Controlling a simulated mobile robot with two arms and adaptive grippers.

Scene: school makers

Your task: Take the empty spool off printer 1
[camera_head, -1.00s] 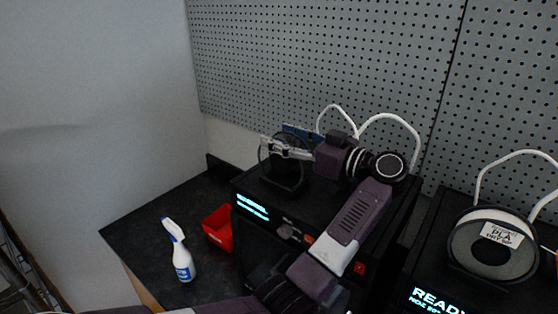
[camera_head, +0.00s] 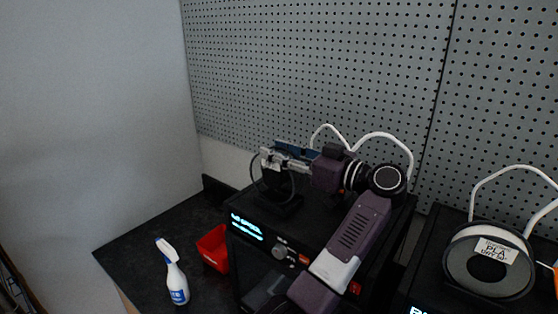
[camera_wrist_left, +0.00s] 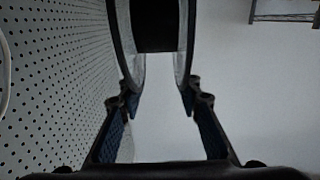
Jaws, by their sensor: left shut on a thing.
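My left gripper (camera_head: 274,162) reaches over the top of the left-hand printer (camera_head: 318,228) and is shut on the empty spool (camera_head: 290,190). The spool has thin, see-through round flanges and a dark core, with no filament on it. It stands upright at the printer top; whether it still touches its holder I cannot tell. In the left wrist view the fingers (camera_wrist_left: 160,100) grip the two flanges from outside, with the dark core (camera_wrist_left: 155,25) of the spool between them. My right gripper is not in view.
A second printer (camera_head: 425,285) stands at the right with a full spool labelled PLA (camera_head: 490,262) on top. A red bin (camera_head: 214,248) and a spray bottle (camera_head: 173,275) stand on the dark bench (camera_head: 130,255) at the left. A pegboard (camera_head: 320,70) rises behind.

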